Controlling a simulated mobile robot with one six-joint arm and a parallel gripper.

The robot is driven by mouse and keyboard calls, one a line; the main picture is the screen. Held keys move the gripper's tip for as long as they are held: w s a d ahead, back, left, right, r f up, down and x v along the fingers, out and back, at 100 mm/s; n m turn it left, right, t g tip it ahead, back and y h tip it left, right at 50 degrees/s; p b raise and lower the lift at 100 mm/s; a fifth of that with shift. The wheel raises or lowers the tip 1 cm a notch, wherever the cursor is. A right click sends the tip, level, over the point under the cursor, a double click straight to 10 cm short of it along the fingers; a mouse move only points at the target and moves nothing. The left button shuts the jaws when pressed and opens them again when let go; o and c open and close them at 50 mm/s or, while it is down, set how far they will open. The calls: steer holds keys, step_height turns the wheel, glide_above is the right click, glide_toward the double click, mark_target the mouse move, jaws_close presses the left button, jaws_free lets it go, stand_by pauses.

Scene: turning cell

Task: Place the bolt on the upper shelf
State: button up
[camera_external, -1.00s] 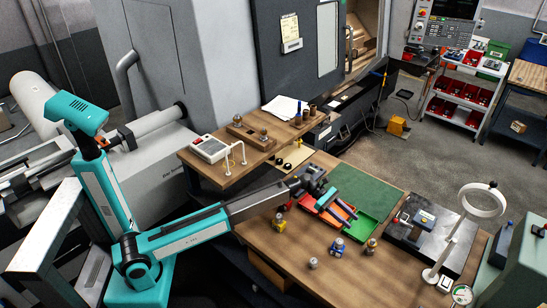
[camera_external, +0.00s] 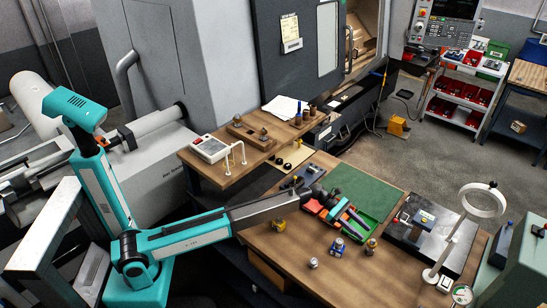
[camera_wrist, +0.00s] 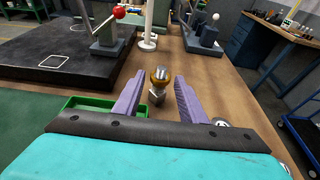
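My gripper (camera_external: 357,224) is low over the table, its teal body above the red and green trays. In the wrist view its two purple fingers (camera_wrist: 160,77) are spread wide with nothing gripped. A bolt-like piece with a silver top, orange-brown collar and hex base (camera_wrist: 157,87) stands upright beyond and between them. It appears to be the orange-collared piece in the external view (camera_external: 371,246). Similar yellow (camera_external: 279,225), blue (camera_external: 338,247) and plain silver (camera_external: 313,263) pieces stand nearby. I cannot tell which is the named bolt. The raised wooden shelf (camera_external: 207,171) is at the left.
The green tray (camera_external: 369,231) and red tray (camera_external: 313,209) lie under my gripper. A dark surface plate (camera_external: 408,250) and a white ring stand (camera_external: 450,245) are at the right. A control box (camera_external: 209,148), white posts and dark cylinders (camera_external: 309,112) occupy the shelf.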

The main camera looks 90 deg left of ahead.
mark_target(373, 240)
steer(key=shift+x, duration=0.95)
steer(key=shift+p+x, duration=1.2)
steer(key=shift+x, duration=1.45)
steer(key=shift+s+d+r, duration=0.1)
steer(key=shift+c, duration=0.3)
